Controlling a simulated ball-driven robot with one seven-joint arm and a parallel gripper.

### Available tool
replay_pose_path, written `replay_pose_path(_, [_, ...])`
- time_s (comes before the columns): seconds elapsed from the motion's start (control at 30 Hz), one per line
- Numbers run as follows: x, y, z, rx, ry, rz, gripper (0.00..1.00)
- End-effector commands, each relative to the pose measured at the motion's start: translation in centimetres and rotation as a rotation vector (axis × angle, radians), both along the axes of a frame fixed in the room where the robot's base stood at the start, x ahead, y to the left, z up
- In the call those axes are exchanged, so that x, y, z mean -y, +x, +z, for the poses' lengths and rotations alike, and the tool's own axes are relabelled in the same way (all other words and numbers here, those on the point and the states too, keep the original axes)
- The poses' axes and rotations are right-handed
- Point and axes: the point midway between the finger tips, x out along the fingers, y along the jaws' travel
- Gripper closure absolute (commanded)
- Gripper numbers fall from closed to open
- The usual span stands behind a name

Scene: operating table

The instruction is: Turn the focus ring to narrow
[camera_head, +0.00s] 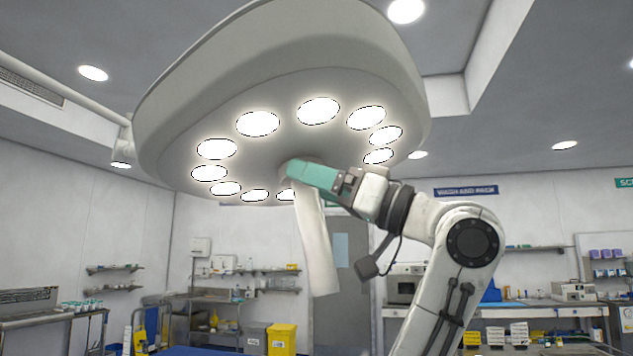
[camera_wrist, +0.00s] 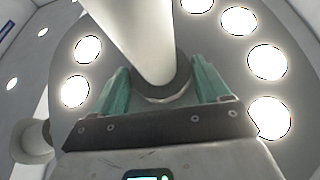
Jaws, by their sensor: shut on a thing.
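A large surgical lamp head (camera_head: 290,60) hangs overhead, with a ring of lit lamps on its underside. A pale handle (camera_head: 318,245) hangs down from its centre. A dark grey ring (camera_wrist: 165,88) sits round the base of the handle in the wrist view, where the pale handle (camera_wrist: 135,35) rises across the top. I take this to be the focus ring; no narrow or wide marking is readable. My gripper (camera_head: 300,172) has green fingers and reaches the handle's base from the right. In the wrist view my gripper (camera_wrist: 165,88) is shut with one finger on each side of the ring.
A support arm (camera_head: 65,93) joins the lamp at the left. Shelves, side tables and a yellow bin (camera_head: 281,338) stand along the far wall. A counter (camera_head: 500,308) with equipment is at the right. The air below the lamp is mostly free, apart from the handle and my arm.

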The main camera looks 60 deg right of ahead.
Motion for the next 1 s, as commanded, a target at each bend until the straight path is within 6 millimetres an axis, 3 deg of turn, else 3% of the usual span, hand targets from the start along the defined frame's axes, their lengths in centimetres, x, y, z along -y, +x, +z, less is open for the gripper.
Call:
replay_pose_path(0.37, [-0.4, -0.1, 0.0, 0.002, -0.041, -0.159, 0.55])
replay_pose_path(1.0, [-1.6, 0.2, -0.1, 0.005, -0.181, -0.723, 0.55])
